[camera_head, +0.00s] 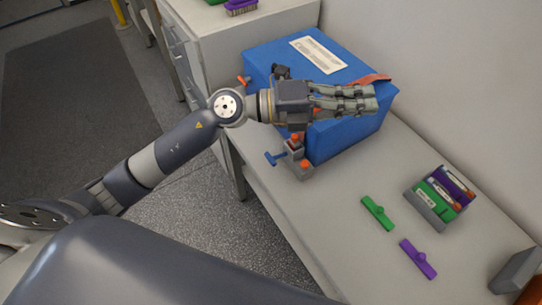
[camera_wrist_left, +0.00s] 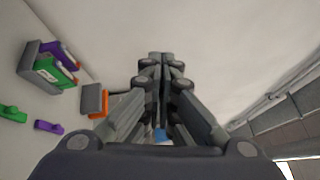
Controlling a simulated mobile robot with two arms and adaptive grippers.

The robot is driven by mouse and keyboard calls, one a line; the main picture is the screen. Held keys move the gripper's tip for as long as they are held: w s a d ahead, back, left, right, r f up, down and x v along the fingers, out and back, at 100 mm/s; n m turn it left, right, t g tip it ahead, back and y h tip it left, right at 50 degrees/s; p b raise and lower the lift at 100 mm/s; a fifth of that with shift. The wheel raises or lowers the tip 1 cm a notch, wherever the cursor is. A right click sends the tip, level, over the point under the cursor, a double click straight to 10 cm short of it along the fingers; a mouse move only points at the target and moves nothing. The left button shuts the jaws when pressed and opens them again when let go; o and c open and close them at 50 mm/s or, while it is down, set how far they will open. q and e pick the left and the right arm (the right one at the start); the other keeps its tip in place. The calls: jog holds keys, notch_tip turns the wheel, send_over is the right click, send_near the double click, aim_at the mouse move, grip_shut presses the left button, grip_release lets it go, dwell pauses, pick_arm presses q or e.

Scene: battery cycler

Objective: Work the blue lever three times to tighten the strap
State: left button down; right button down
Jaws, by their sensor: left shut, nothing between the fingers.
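The blue lever (camera_head: 274,158) sticks out to the left from a small grey ratchet block (camera_head: 299,163) with orange parts. The block sits on the bench at the front left of a large blue box (camera_head: 357,128). An orange strap (camera_head: 374,78) shows on the box's top right edge. My left gripper (camera_head: 374,98) is shut and empty. It lies across the blue box in the head view, apart from the lever, and hides part of the box and strap. Its shut fingers also show in the left wrist view (camera_wrist_left: 160,58). My right gripper is not in view.
A holder (camera_head: 429,212) with green and purple pieces stands on the bench to the right. A green piece (camera_head: 378,213) and a purple piece (camera_head: 418,258) lie in front of it. A grey block (camera_head: 514,270) is at the right edge. The bench between ratchet and green piece is clear.

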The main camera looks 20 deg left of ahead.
pick_arm(q)
jog(key=w+a+f+m+g+y, duration=0.3)
jog(key=w+a+f+y, duration=0.1)
jog(key=a+f+y, duration=0.8)
jog(key=a+f, duration=0.2)
jog(key=a, duration=0.1)
jog(key=shift+w+a+f, duration=0.15)
jog(key=shift+a+f, duration=0.2)
jog(key=b, duration=0.5)
send_over(278, 156)
jog(key=a, duration=0.1)
notch_tip(278, 156, down, 8)
jog(key=r, duration=0.1)
jog(key=shift+a+f+m+b, duration=0.25)
jog(key=shift+f+m+b, duration=0.05)
jog(key=shift+f, duration=0.45)
jog(key=shift+f+b, duration=0.4)
